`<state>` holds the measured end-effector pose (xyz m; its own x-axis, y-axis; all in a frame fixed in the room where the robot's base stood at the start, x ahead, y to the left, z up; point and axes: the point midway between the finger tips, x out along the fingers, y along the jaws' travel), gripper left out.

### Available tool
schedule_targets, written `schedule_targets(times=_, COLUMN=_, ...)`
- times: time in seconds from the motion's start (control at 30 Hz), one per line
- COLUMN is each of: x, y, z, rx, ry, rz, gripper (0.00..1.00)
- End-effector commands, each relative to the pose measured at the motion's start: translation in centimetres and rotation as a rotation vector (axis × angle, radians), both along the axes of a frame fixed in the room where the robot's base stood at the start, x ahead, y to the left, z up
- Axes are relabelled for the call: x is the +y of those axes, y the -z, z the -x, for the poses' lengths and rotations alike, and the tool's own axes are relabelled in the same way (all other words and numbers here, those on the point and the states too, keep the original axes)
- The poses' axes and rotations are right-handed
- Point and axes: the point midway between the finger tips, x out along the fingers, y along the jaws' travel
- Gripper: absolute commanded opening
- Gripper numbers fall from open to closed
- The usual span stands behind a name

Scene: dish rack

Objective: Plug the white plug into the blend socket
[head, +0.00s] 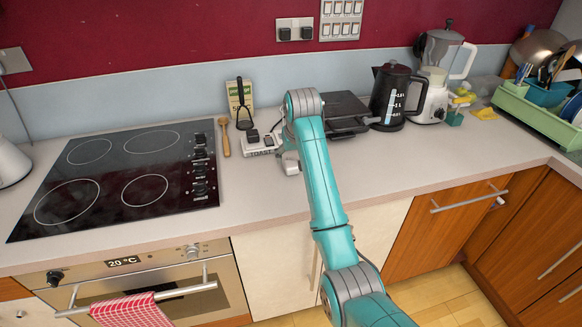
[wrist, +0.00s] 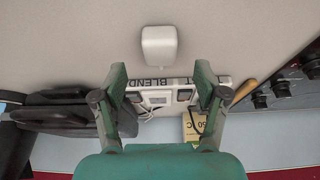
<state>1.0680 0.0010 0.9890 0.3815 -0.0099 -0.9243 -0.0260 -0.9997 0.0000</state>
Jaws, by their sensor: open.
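The white plug (wrist: 159,47) lies on the counter, beyond my fingertips in the wrist view and in front of the socket strip. In the head view the white plug (head: 291,163) shows just left of my arm. The white socket strip (head: 262,146) lies left of my arm, with a TOAST label visible. In the wrist view the strip (wrist: 160,82) appears upside down between my fingers, with its BLEND label readable. My gripper (wrist: 160,70) is open and empty above the strip. My arm hides the gripper in the head view. The BLEND opening is not clear.
A dark stove top (head: 125,175) and a wooden spoon (head: 225,138) are to the left. A dark grill (head: 345,112), a black kettle (head: 392,97) and a blender (head: 437,75) stand to the right. The front counter is largely clear.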

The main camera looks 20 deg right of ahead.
Motion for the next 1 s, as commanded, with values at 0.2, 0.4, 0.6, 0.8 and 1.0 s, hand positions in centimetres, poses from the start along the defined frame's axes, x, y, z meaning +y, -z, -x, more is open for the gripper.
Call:
schedule_targets(times=0.2, x=0.0, y=1.8, z=-0.9, rx=0.002, ry=0.0, rz=0.0, gripper=0.73)
schedule_targets(times=0.4, x=-0.1, y=4.1, z=-2.0, rx=0.001, ry=0.0, rz=0.0, gripper=0.73)
schedule_targets(times=0.6, x=-0.1, y=4.8, z=-2.4, rx=-0.002, ry=0.0, rz=0.0, gripper=0.73)
schedule_targets(times=0.8, x=-0.1, y=4.8, z=-2.3, rx=-0.001, ry=0.0, rz=0.0, gripper=0.6)
schedule_targets(times=1.0, x=-0.1, y=4.8, z=-2.3, rx=-0.001, ry=0.0, rz=0.0, gripper=0.1)
